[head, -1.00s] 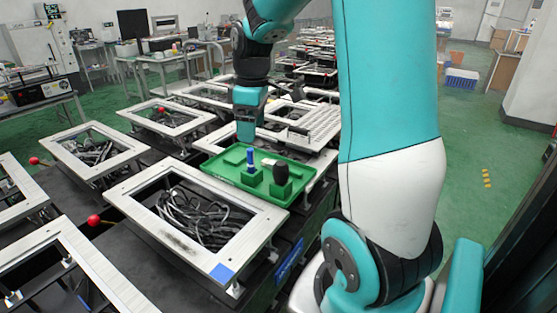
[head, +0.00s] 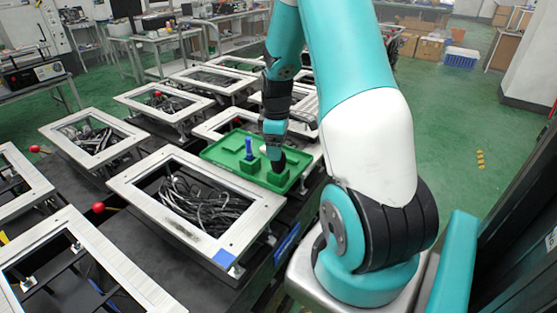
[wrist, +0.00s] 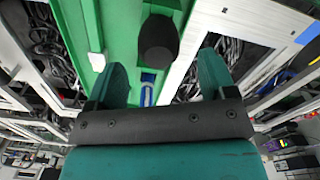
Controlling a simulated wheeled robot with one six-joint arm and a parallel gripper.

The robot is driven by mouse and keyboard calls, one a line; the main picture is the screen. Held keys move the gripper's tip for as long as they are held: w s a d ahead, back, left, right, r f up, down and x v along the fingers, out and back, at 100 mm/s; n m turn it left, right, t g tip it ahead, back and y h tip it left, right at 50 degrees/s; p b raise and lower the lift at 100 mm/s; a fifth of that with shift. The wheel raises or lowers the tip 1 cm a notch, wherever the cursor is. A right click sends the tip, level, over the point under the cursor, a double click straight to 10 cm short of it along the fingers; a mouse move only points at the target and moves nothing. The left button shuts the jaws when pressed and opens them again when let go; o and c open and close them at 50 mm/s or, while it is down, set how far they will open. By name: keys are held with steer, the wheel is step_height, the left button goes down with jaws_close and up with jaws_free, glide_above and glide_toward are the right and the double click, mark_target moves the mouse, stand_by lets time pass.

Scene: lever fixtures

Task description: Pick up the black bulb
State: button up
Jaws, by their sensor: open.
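The black bulb (head: 279,164) stands upright in a green block holder (head: 276,182) on the green tray (head: 222,163). In the wrist view the bulb (wrist: 158,42) shows as a dark rounded shape just beyond the fingertips, roughly in line with the gap. My gripper (head: 273,146) is directly above the bulb in the head view and partly hides its top. In the wrist view the two teal fingers of my gripper (wrist: 161,66) are spread apart with nothing gripped. I cannot tell whether a finger touches the bulb.
A blue upright object (head: 248,149) stands in another green block left of the bulb; blue also shows between the fingers in the wrist view (wrist: 147,92). A silver frame with black cables (head: 150,225) lies in front of the tray. More frames stand behind and left.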

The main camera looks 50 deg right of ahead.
mark_target(278, 167)
step_height(278, 167, down, 5)
steer(key=shift+r+p, duration=0.1)
steer(key=shift+p, duration=0.9)
steer(key=shift+c, duration=0.4)
steer(key=shift+d, duration=0.1)
steer(key=c, duration=0.9)
